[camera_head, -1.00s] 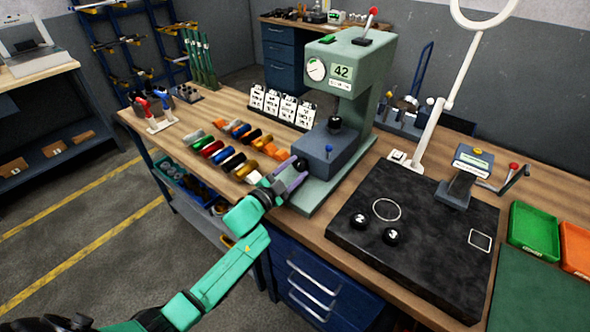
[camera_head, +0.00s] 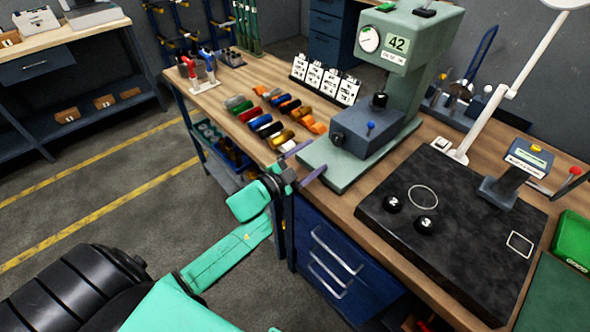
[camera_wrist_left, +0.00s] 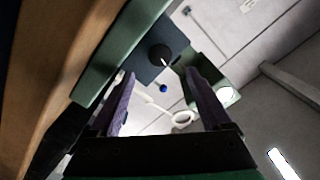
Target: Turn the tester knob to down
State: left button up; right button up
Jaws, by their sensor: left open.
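The tester (camera_head: 425,75) is a pale green machine with a 42 display and a gauge, standing on the bench. A dark knob (camera_head: 338,139) sits on the front face of its blue-grey box (camera_head: 368,135). In the left wrist view the knob (camera_wrist_left: 160,54) is black and round, with a white pointer line slanting down to the right. A blue ball-topped stick (camera_head: 371,126) stands on the box. My left gripper (camera_head: 306,161) is open and empty, in front of the knob and apart from it. In the left wrist view its fingers (camera_wrist_left: 160,80) flank empty space below the knob. My right gripper is out of view.
Several coloured rolls (camera_head: 265,122) lie left of the tester, with white label cards (camera_head: 322,80) behind. A black plate (camera_head: 455,235) with numbered black knobs is to the right. Blue drawers (camera_head: 330,255) sit under the bench edge near my gripper.

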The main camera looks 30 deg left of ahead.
pick_arm(q)
jog(key=b+v, duration=0.1)
jog(key=v, duration=0.5)
jog(key=shift+s, duration=0.3)
jog(key=shift+a, duration=0.1)
